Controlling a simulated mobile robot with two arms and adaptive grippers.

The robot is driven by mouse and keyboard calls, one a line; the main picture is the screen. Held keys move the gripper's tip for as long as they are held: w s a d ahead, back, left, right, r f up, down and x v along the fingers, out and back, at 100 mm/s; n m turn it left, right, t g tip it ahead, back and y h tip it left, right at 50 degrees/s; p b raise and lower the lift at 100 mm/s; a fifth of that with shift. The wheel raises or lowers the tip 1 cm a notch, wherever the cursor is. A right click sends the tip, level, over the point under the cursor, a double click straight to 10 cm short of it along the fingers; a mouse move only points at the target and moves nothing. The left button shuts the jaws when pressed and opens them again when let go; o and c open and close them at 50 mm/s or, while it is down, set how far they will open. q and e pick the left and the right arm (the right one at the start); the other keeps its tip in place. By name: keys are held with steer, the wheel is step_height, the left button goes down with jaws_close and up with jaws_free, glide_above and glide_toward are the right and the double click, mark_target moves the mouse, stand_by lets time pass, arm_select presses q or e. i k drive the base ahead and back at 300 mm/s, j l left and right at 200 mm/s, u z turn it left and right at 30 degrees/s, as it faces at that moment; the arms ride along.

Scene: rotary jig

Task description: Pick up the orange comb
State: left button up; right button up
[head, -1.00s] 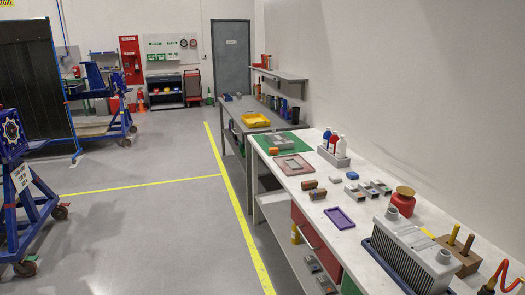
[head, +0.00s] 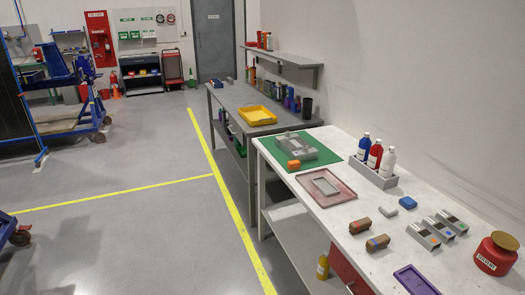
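I cannot make out a clear orange comb in the head view. A small orange block-like object (head: 294,164) sits at the front edge of the green mat (head: 318,156) on the white bench; its exact form is too small to tell. Several grey blocks with dark tops (head: 431,231) stand on the bench, and one bears a small orange mark. Neither of my grippers is in view.
The white bench (head: 335,215) bears a pink tray (head: 325,187), a bottle rack (head: 374,174), brown blocks (head: 360,225), a blue block (head: 407,202), a red solvent pot (head: 495,254) and a purple tray (head: 415,281). A grey bench with a yellow tray (head: 256,115) stands beyond.

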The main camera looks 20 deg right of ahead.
mark_target(295, 165)
steer(key=i+j+z, duration=0.1)
steer(key=i+z, duration=0.35)
steer(key=i+j+z, duration=0.7)
steer(key=i+z, duration=0.15)
steer(key=i, duration=0.1)
